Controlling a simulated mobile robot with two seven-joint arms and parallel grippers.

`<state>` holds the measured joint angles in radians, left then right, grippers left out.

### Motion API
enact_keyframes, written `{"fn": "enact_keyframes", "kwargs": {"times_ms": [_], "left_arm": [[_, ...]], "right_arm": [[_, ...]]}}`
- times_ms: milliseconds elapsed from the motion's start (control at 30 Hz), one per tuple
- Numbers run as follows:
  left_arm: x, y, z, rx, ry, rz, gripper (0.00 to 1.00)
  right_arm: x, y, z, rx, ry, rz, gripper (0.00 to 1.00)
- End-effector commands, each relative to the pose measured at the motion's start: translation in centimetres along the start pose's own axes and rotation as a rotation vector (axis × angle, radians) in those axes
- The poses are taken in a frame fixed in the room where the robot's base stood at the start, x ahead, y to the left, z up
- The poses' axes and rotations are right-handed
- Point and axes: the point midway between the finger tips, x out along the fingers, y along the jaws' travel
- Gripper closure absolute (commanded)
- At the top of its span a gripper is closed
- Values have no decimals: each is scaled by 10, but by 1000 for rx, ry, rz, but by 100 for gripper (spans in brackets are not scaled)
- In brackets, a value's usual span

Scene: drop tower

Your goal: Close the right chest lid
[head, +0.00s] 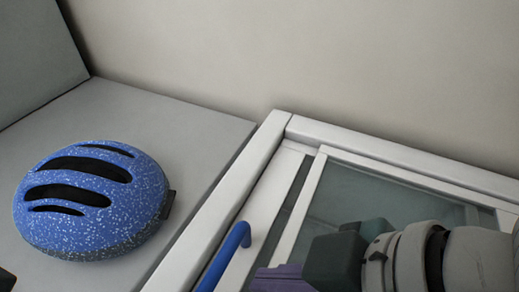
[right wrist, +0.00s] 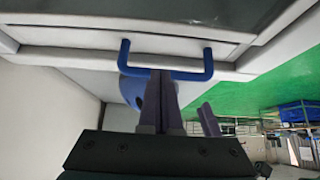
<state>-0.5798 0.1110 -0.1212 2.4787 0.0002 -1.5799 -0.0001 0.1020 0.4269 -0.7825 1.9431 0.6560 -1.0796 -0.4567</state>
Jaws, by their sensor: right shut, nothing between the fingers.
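The chest (head: 217,205) has a pale frame, and its glass-paned lid (head: 305,207) shows at the lower right of the head view. A blue bar handle (head: 225,256) stands at the lid's left side. It is a U shape at the top of the right wrist view (right wrist: 186,76). My right gripper (head: 277,279) is shut and empty, its purple fingers just right of the handle in the head view. In the right wrist view the fingers (right wrist: 165,95) overlap the handle's bar; I cannot tell if they touch. My arm hides part of the lid. My left gripper is not in view.
A speckled blue helmet (head: 92,200) with dark vents rests on a grey surface (head: 165,118) left of the chest. A plain wall (head: 300,60) stands close behind. Green floor (right wrist: 240,90) shows at right in the right wrist view.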

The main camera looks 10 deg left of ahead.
Motion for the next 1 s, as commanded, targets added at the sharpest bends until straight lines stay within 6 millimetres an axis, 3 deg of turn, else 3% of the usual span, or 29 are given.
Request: {"fn": "enact_keyframes", "kwargs": {"times_ms": [167, 567, 600, 700, 1000], "left_arm": [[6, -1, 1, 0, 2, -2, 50], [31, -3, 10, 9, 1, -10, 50], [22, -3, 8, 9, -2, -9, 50], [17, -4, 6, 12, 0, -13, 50], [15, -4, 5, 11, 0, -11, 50]], "right_arm": [[20, -1, 0, 2, 2, -3, 100], [105, -1, 1, 1, 1, -1, 100], [92, 0, 7, 2, -3, 1, 100], [82, 0, 18, 1, -4, 1, 100], [73, 0, 31, 2, 0, 0, 100]]}}
